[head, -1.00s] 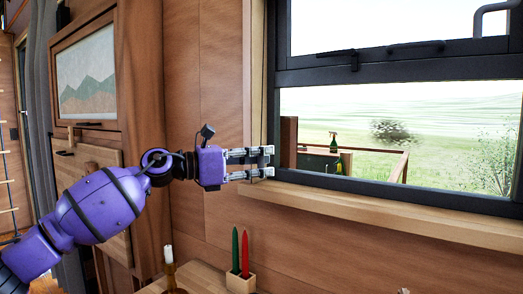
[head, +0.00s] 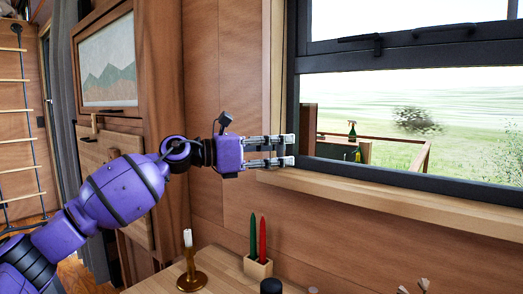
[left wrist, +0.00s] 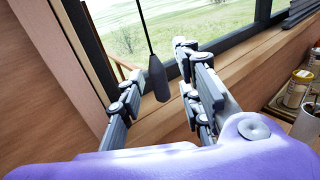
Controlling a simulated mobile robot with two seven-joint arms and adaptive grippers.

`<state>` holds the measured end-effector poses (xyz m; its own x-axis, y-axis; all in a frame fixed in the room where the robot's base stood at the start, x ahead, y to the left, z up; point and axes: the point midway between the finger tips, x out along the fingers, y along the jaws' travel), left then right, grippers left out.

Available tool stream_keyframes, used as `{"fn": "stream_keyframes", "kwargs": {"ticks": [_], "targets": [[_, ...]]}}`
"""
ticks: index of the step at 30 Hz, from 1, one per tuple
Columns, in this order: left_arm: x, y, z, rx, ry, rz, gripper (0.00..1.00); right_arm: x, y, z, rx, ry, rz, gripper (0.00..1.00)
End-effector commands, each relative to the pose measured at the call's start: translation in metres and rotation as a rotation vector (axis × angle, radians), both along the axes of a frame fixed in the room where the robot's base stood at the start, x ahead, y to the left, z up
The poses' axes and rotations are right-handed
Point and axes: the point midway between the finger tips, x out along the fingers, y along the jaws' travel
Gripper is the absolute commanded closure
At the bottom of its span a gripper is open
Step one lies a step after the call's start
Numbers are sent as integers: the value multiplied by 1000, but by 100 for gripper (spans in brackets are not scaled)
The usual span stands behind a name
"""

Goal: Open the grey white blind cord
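The blind cord's dark grey, weighted end (left wrist: 156,77) hangs on a thin dark line in the left wrist view, in front of the window. It appears between the two fingers of my left gripper (left wrist: 156,68), which are apart; I cannot tell whether either touches it. In the head view my left gripper (head: 290,150) reaches right to the window's lower left corner, just above the sill, with its fingers spread. I cannot make out the cord there. The blind itself is not clear in the head view. My right gripper is not in view.
The wooden sill (head: 350,197) runs under the dark window frame (head: 400,178). Below are a brass candle holder (head: 192,281) and a block with green and red candles (head: 258,267) on a wooden surface. Jars (left wrist: 298,88) show at the right in the left wrist view.

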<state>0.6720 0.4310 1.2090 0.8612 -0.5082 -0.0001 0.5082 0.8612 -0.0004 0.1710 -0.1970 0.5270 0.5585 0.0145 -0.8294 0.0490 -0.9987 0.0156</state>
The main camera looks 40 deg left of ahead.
Motion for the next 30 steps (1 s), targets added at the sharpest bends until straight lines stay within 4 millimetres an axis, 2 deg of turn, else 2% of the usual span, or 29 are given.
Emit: {"fn": "stream_keyframes", "kwargs": {"ticks": [16, 21, 30], "targets": [[-85, 51, 0, -1, 0, 2, 68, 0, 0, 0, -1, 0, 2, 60], [-97, 57, 0, -1, -1, 1, 68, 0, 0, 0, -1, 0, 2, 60], [-99, 58, 0, 0, 0, 1, 68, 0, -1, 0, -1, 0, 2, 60]]}}
